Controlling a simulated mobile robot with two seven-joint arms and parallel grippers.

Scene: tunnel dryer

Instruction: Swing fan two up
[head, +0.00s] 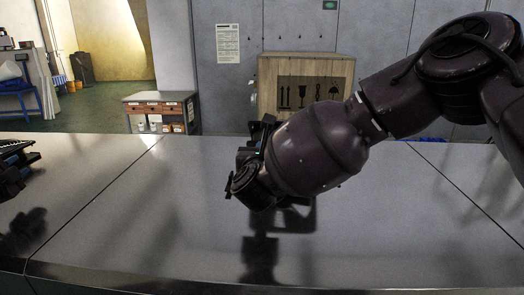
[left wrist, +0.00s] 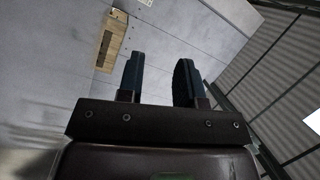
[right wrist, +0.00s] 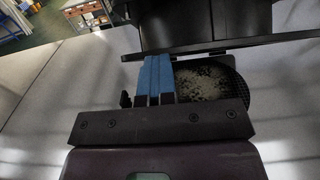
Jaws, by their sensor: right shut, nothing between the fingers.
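A dark fixture, perhaps a fan, shows in the right wrist view: a black panel (right wrist: 200,22) with a straight bar along its lower edge, and beside it a round dark mesh (right wrist: 236,88) with pale fluff on it. I cannot tell which fan it is. My right gripper (right wrist: 157,62) is shut and empty, its blue fingers together, with their tips close to the bar. I cannot tell if they touch. In the head view my right arm hides most of the fixture. My left gripper (left wrist: 159,60) is open and empty; it also shows at the left edge of the head view (head: 14,162).
A wide grey metal surface (head: 110,215) fills the foreground, mostly clear on the left. Behind it stand a wooden crate (head: 343,70) and a small drawer cart (head: 160,98). A grey cabinet wall (head: 225,85) closes the back.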

